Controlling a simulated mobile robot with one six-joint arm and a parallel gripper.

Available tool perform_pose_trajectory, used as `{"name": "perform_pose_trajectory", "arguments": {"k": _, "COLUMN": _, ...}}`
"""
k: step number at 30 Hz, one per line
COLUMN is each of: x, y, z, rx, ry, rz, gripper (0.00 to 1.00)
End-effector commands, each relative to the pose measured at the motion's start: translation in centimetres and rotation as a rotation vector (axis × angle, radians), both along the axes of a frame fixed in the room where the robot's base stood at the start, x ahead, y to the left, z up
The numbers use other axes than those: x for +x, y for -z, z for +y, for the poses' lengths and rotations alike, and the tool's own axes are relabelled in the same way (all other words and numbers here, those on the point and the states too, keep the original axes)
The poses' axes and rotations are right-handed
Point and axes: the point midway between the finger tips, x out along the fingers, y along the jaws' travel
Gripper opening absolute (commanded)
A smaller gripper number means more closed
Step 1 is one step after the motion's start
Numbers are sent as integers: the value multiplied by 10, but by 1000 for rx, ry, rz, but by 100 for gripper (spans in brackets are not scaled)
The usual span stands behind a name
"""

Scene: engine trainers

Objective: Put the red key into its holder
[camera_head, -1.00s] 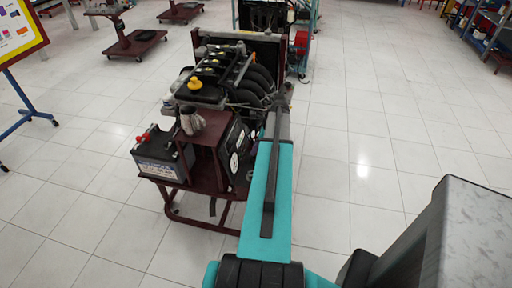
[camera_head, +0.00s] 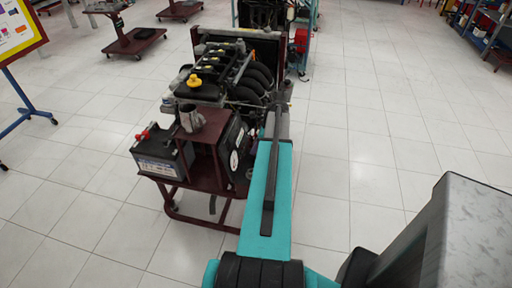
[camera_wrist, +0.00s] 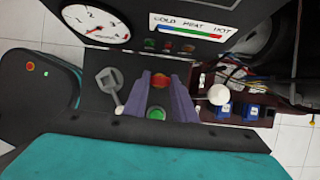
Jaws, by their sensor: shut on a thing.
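In the wrist view my gripper (camera_wrist: 159,78) has its two purple fingers close together in front of the dark instrument panel. A small red thing (camera_wrist: 160,81), which looks like the red key, sits between the fingertips. The fingers hide much of it, so its shape is unclear. A grey metal square-headed part (camera_wrist: 109,82) is on the panel to the left of the fingers. I cannot tell whether it is the holder. In the head view my arm hides the gripper and the key.
The engine trainer (camera_head: 207,90) carries a battery (camera_head: 160,158) at its front left. The wrist view shows a dial gauge (camera_wrist: 95,24), a temperature strip (camera_wrist: 193,27), a green button (camera_wrist: 156,114) and a white knob (camera_wrist: 218,95) near the fingers.

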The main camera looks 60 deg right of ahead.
Motion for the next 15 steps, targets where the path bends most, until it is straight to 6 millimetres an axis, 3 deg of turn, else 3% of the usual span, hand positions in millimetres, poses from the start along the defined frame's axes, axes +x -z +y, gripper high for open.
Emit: {"name": "perform_pose_trajectory", "arguments": {"k": 15, "x": 0, "y": 9, "z": 0, "rx": 0, "ry": 0, "rz": 0, "gripper": 3}}
